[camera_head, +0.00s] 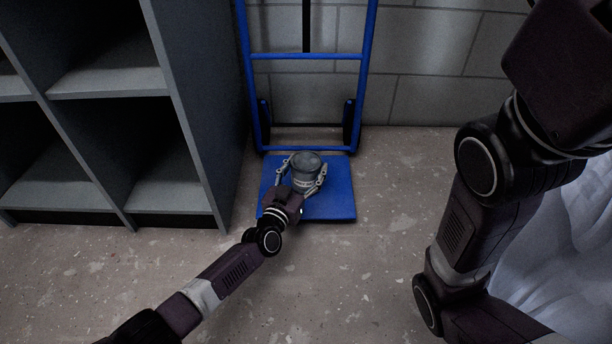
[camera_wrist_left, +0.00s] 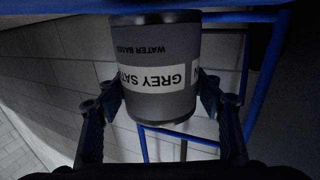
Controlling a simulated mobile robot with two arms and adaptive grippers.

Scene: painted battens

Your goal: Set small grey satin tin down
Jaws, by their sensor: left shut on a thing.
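The small grey satin tin (camera_head: 306,168) is a grey can with a white label. In the left wrist view the tin (camera_wrist_left: 155,70) shows the words "GREY SAT" and "WATER BASED" upside down. My left gripper (camera_head: 303,179) is shut on the tin, with a finger on each side of it. The tin is over the blue plate (camera_head: 330,207) of a hand truck. I cannot tell whether its base touches the plate. My right arm shows at the right, but its gripper is out of view.
The hand truck's blue frame (camera_head: 306,57) stands upright against the block wall (camera_head: 440,60). A grey shelf unit (camera_head: 190,110) with open compartments is close on the left. A pale sheet-like thing (camera_head: 560,260) lies at the right. The concrete floor (camera_head: 340,280) in front is clear.

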